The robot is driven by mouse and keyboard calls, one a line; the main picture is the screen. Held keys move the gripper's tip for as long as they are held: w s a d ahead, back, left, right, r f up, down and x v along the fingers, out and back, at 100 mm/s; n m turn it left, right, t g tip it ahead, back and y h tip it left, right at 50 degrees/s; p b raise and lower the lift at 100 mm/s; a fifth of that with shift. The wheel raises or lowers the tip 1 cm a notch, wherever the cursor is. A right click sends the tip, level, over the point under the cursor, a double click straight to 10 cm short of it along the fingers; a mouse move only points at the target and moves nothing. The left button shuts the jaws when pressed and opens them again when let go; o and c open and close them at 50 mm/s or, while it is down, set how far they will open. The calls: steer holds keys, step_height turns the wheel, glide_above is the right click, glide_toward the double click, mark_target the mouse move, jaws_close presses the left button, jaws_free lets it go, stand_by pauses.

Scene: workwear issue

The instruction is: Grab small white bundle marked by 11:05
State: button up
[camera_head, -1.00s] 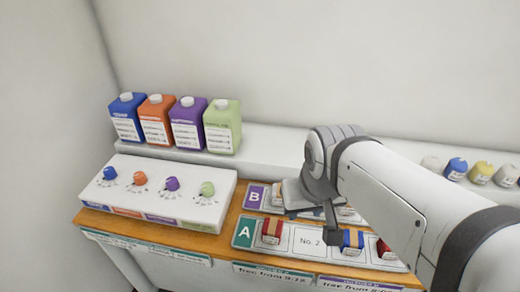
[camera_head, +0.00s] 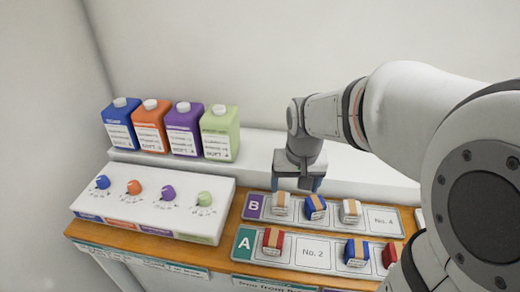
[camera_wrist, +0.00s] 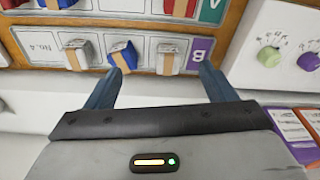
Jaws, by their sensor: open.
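Two small white bundles with tan bands stand on tray B (camera_head: 251,205): one next to the B label (camera_head: 281,204), the other in the third place (camera_head: 349,211). A blue bundle (camera_head: 316,207) sits between them. The white ones also show in the wrist view, near the B (camera_wrist: 170,59) and farther left (camera_wrist: 78,55). No 11:05 mark is readable on either. My gripper (camera_head: 296,187) is open and empty, pointing down just behind the left end of tray B. In the wrist view its fingers (camera_wrist: 160,85) spread on the near side of the bundles.
Tray A (camera_head: 243,246) in front holds red and blue bundles, with place No. 2 empty; place No. 4 on B is empty. A white knob panel (camera_head: 150,205) stands left. Coloured jugs (camera_head: 183,130) stand on the raised back ledge (camera_head: 258,155).

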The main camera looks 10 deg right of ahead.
steer(key=m+g+b, duration=0.1)
steer(key=m+g, duration=0.1)
glide_above(281, 198)
steer(key=f, duration=1.1)
steer(key=shift+s+d+f, duration=0.15)
steer(key=shift+s+f, duration=0.05)
steer(key=shift+f, duration=0.1)
steer(key=f, duration=0.2)
steer(key=f+p, duration=0.1)
steer(key=f, duration=0.5)
steer(key=shift+w, duration=0.25)
steer(key=shift+c, duration=0.5)
steer(key=c, duration=1)
